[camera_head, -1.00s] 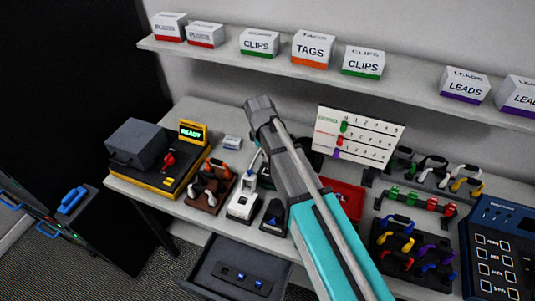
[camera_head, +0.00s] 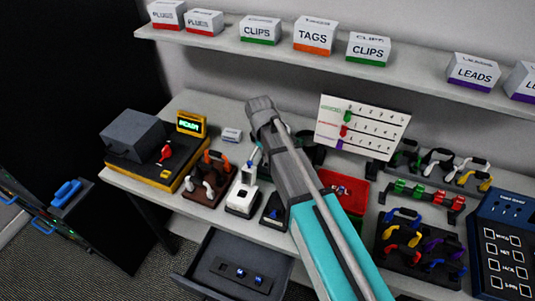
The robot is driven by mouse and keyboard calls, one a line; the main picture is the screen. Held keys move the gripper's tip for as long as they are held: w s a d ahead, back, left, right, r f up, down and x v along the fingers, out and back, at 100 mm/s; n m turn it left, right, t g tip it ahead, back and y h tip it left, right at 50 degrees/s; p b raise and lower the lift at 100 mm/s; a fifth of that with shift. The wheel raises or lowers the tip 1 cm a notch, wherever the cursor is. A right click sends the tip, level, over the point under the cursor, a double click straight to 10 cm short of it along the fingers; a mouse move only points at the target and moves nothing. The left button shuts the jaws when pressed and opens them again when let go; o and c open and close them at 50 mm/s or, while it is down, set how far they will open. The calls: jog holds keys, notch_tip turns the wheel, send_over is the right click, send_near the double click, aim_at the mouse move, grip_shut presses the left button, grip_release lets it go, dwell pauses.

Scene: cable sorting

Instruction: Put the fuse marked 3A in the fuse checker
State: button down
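My gripper (camera_head: 262,108) is above the middle of the bench, seen from behind along my arm; its fingertips are hidden, so I cannot tell whether it is open or holds anything. A drawer (camera_head: 205,285) below the bench is pulled open. In it lies a dark strip (camera_head: 227,278) with small blue-ended pieces (camera_head: 241,272), perhaps fuses; no 3A marking is readable. A small white device on a dark base (camera_head: 243,196) stands at the bench front, left of my arm. A black wedge-shaped block (camera_head: 273,210) is beside it. I cannot tell which device is the fuse checker.
A yellow-based unit with a lit display (camera_head: 191,125) stands at the left, beside a brown connector rack (camera_head: 208,180). A red tray (camera_head: 352,196), a white chart board (camera_head: 362,127) and dark racks (camera_head: 425,264) are right of my arm. Labelled boxes line the shelf (camera_head: 290,58).

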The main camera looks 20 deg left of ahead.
jog(key=shift+f+b, duration=0.35)
jog(key=shift+f, duration=0.2)
jog(key=shift+d+f+b, duration=0.1)
jog(key=shift+f+b, duration=0.65)
dwell(2.2)
jog(key=shift+f, duration=0.15)
dwell(0.6)
jog(key=c, duration=0.5)
grip_release()
jog(key=shift+c, duration=0.2)
jog(key=shift+o, duration=0.3)
jog(key=o, duration=0.5)
